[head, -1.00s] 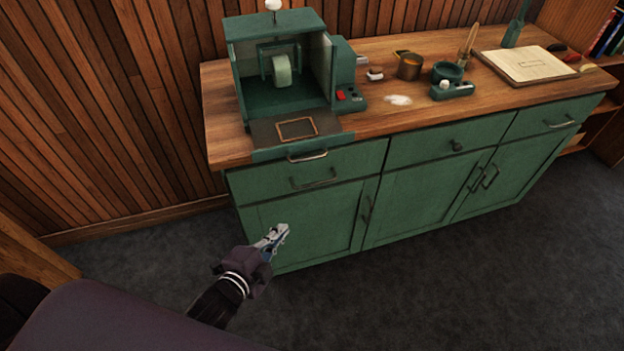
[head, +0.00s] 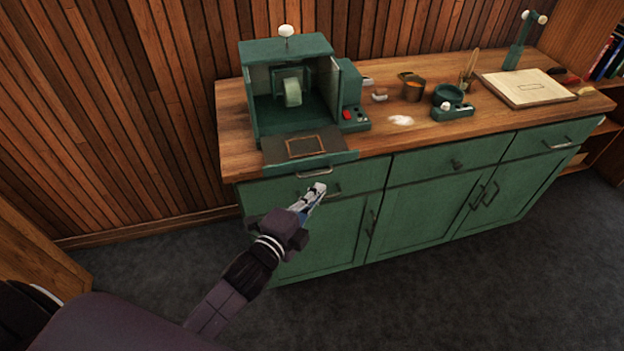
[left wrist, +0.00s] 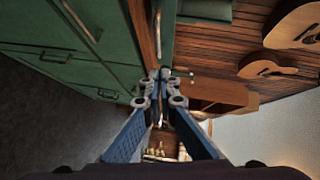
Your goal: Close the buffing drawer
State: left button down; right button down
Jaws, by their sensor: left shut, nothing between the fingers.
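The green buffing cabinet (head: 290,45) stands at the left end of the wooden counter. Its shallow buffing drawer (head: 308,148) is pulled out at the base, showing a dark tray and a front with a metal handle (head: 314,172). My left gripper (head: 318,188) is shut and empty, with its tips just below the drawer handle in the head view; I cannot tell whether they touch anything. The left wrist view shows the shut fingertips (left wrist: 165,75) close to the counter edge and a green front with a handle. My right gripper is not in view.
The green base cabinet (head: 420,205) with drawers and doors lies below the wooden counter (head: 385,140). A copper pot (head: 413,88), a small green device (head: 451,103) and a board (head: 530,88) sit farther right. The dark floor in front is clear.

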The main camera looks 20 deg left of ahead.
aim_at(304, 164)
pick_arm(q)
jog(key=w+a, duration=0.1)
jog(key=w+a+p, duration=0.1)
jog(key=w, duration=0.1)
jog(key=shift+f, duration=0.4)
jog(key=shift+w+a, duration=0.1)
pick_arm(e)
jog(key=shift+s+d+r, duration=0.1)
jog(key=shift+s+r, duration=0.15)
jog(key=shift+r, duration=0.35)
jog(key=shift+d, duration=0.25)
